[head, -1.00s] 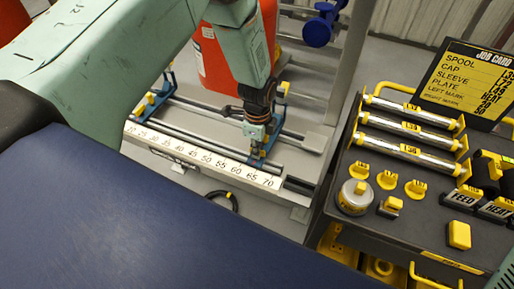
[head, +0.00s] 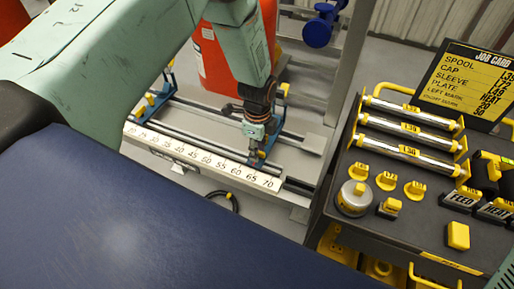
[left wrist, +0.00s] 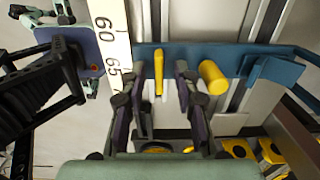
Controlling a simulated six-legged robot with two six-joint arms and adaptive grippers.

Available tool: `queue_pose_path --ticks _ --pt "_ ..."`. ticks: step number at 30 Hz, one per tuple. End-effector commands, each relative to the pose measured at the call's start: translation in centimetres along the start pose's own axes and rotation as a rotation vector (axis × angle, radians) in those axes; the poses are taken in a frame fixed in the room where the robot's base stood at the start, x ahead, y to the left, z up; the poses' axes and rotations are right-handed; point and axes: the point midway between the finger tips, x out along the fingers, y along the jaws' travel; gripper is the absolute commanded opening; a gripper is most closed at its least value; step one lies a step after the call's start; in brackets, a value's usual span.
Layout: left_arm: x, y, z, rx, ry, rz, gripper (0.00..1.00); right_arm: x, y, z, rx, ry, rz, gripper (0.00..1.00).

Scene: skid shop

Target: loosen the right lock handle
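The right lock handle (left wrist: 158,70) is a thin yellow lever on a blue carriage (left wrist: 225,55), near the 65 mark of the white scale (left wrist: 112,35) in the left wrist view. My left gripper (left wrist: 159,76) is open, with one dark finger on each side of the lever. I cannot tell whether either finger touches it. A thicker yellow cylinder (left wrist: 213,77) is just right of the right finger. In the head view, my left gripper (head: 256,146) is low over the right carriage and hides the handle. My right gripper is not in view.
Two rails (head: 200,112) run behind the scale (head: 200,157). The left carriage (head: 150,100) stands at their far left end. An orange-red drum (head: 212,60) stands behind. A dark tool cart (head: 415,220) with silver rollers and yellow parts is at right.

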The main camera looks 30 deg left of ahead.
Motion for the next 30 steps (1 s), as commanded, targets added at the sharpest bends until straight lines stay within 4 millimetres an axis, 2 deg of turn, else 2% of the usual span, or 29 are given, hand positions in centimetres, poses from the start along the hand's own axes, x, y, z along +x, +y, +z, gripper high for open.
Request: queue_pose_path --ticks 3,24,30 --pt "-1.2 0.0 0.0 0.000 0.000 0.000 0.31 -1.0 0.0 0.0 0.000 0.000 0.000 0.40" --pt "-6.0 0.0 0.0 0.000 0.000 0.000 0.31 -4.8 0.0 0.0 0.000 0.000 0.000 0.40" --pt "-6.4 0.0 0.0 0.000 0.000 0.001 0.31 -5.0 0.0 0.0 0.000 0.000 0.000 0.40"
